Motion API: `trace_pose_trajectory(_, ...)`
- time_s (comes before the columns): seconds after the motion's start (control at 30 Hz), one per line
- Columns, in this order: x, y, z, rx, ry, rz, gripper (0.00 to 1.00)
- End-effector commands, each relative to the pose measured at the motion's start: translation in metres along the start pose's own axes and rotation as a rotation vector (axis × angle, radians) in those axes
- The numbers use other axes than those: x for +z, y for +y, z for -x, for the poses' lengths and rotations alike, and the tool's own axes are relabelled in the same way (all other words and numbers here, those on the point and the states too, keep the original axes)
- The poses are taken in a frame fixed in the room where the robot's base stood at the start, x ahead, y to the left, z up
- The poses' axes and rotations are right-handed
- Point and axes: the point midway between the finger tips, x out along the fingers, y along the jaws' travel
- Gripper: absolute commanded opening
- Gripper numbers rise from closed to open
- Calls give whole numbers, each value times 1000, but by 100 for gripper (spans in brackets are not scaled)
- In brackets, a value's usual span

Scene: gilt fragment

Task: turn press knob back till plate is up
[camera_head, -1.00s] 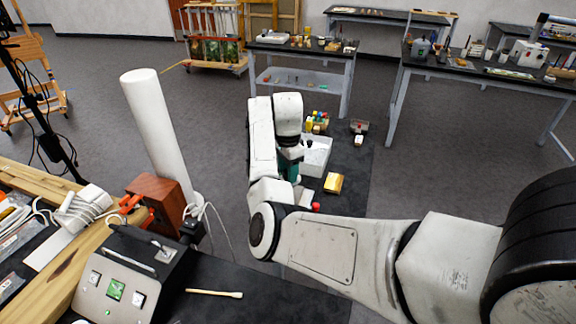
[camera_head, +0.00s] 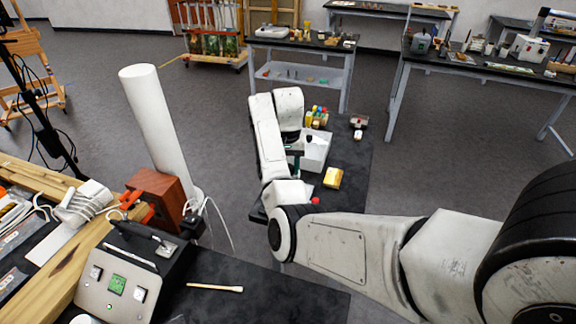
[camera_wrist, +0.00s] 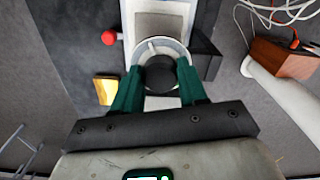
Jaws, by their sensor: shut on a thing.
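In the wrist view, the press knob (camera_wrist: 160,75) is a dark round piece within a pale ring with spokes. My gripper's green fingers (camera_wrist: 160,82) lie on both sides of it and are shut on it. In the head view my arm hides the press and most of my gripper, with only a bit of teal finger (camera_head: 295,158) showing.
A white roll (camera_head: 158,125) and a wooden block (camera_head: 158,198) stand to the left. A control box (camera_head: 125,275) is at lower left.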

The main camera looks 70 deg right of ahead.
Motion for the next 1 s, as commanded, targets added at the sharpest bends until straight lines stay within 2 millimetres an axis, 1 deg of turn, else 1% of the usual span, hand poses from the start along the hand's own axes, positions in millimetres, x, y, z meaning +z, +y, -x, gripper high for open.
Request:
trace_pose_trajectory(0.7,-1,1,1,-1,3,681,12)
trace_pose_trajectory(1.0,-2,1,2,0,4,938,12)
